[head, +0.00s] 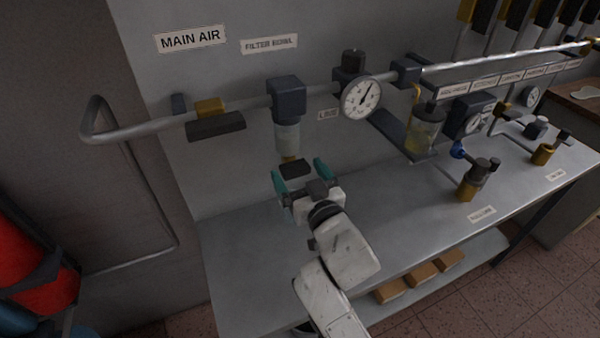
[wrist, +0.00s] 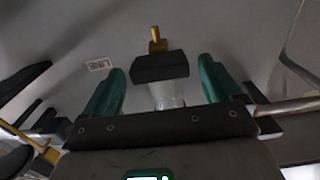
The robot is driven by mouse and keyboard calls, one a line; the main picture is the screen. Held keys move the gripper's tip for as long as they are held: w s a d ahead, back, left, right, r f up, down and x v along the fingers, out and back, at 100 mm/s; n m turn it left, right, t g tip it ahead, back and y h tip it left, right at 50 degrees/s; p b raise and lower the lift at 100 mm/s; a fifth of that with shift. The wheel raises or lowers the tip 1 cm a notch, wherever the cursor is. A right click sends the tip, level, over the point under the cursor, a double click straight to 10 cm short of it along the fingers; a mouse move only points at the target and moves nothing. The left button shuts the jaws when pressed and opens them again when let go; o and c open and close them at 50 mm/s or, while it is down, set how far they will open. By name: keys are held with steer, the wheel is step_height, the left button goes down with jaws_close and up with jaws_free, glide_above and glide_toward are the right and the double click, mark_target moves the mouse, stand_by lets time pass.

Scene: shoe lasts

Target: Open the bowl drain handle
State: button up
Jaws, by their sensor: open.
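The filter bowl (head: 288,138), a clear cylinder under a dark head, hangs from the pipe below the FILTER BOWL label (head: 269,44). At its bottom is a small brass drain valve (head: 290,158) with a dark block-shaped drain handle (head: 295,168). In the wrist view the black handle (wrist: 160,67) lies crosswise, with the brass stub (wrist: 157,40) above it and the clear bowl (wrist: 167,95) partly hidden below. My gripper (head: 297,167) is open, its teal fingers on either side of the handle. In the wrist view gaps show between handle and both fingers.
A main air valve with a dark lever (head: 216,126) is on the pipe at left. A round gauge (head: 361,98) and an oil bowl (head: 425,132) are to the right. The grey bench top (head: 370,215) below my gripper is clear.

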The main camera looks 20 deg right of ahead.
steer(key=shift+c, duration=0.2)
steer(key=c, duration=1)
steer(key=shift+n, duration=0.4)
steer(key=n+p, duration=0.1)
steer(key=n, duration=0.2)
steer(key=shift+a+n, duration=0.1)
steer(key=shift+n, duration=0.2)
steer(key=n+p, duration=0.1)
steer(key=n, duration=0.3)
steer(key=shift+a+f+n, duration=0.1)
steer(key=shift+n, duration=0.2)
steer(key=n+p, duration=0.1)
steer(key=n, duration=0.3)
steer(key=shift+n+p, duration=0.3)
steer(key=n+p, duration=0.1)
steer(key=n, duration=0.3)
steer(key=shift+f, duration=0.2)
steer(key=shift+a+n, duration=0.1)
steer(key=shift+n, duration=0.2)
